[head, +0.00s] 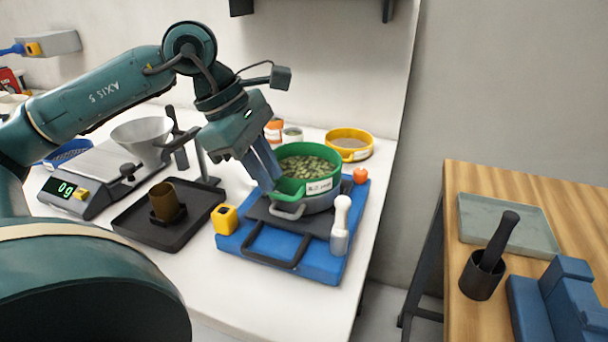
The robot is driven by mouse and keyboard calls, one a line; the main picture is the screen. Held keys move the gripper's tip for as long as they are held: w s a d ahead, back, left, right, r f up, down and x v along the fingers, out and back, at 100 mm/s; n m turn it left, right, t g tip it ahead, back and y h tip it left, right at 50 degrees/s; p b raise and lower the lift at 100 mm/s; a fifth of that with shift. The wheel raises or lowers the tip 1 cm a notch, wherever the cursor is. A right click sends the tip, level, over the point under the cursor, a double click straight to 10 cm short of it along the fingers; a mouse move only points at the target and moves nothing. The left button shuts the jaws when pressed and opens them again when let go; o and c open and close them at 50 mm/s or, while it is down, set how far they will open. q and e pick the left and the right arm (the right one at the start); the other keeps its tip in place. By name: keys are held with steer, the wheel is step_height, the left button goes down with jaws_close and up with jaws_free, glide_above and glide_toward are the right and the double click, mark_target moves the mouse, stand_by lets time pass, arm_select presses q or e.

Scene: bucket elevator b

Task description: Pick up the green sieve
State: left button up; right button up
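The green sieve (324,152) is a round pan with a green rim and a white label, filled with greenish-brown pieces. It sits on a grey metal pan (321,203) on a dark plate over a blue base. My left gripper (268,185) reaches down at the sieve's left edge, its fingers pointing downward close to the green rim. I cannot tell whether the fingers touch the rim or whether they are apart. My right gripper is not in view.
A yellow sieve (349,138) is behind. A black tray (133,222) and a scale (88,187) lie left. A wooden table (462,177) stands right, across a gap.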

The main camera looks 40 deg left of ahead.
mark_target(283, 196)
arm_select(q)
steer(key=shift+p+x, duration=0.45)
steer(key=shift+x, duration=2.55)
steer(key=shift+w+a, duration=0.1)
steer(key=shift+w, duration=0.05)
steer(key=shift+c, duration=0.6)
jaws_close()
steer(key=shift+r, duration=0.1)
